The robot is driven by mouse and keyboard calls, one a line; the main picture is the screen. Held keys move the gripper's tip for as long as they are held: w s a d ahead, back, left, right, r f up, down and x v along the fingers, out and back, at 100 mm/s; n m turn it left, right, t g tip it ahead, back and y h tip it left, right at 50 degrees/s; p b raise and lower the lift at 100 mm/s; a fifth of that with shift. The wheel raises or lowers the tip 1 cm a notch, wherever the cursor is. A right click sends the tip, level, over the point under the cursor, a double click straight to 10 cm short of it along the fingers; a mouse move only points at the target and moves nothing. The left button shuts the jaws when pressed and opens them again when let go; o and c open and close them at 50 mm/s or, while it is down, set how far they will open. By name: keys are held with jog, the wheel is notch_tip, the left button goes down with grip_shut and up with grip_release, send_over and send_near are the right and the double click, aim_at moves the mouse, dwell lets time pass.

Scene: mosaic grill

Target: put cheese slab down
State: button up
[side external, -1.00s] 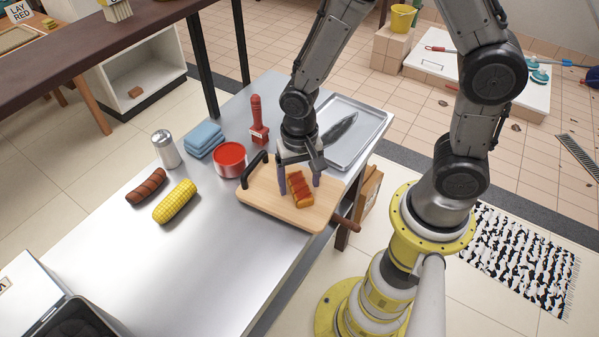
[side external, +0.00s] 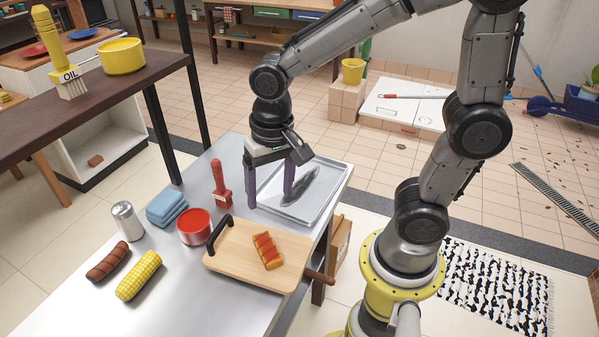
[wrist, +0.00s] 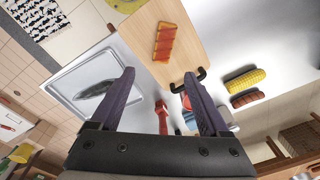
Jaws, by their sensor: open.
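The cheese slab (side external: 267,251), an orange-brown block with red bands across its top, lies flat on the wooden board (side external: 225,258). It also shows in the wrist view (wrist: 165,42), on the board (wrist: 190,55) beyond my fingertips. My gripper (side external: 270,206) is open and empty, raised above the table and apart from the slab. In the wrist view my two fingers (wrist: 159,74) stand wide apart with nothing between them. The whole top of the slab is visible.
A metal tray (side external: 331,190) with a grey fish lies behind the board. A red-handled brush (side external: 219,180), a red pot (side external: 194,227), a blue cloth (side external: 166,207), a shaker (side external: 127,221), a sausage (side external: 107,262) and corn (side external: 138,276) are to the left. The front table area is clear.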

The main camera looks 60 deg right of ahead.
jog(key=s+d+r+n+t, duration=0.4)
jog(key=s+d+r+n, duration=0.1)
jog(key=s, duration=0.4)
notch_tip(320, 180, up, 2)
jog(key=shift+s+d+r+n+t, duration=0.2)
jog(key=shift+s+d+n+t, duration=0.15)
jog(key=shift+n, duration=0.55)
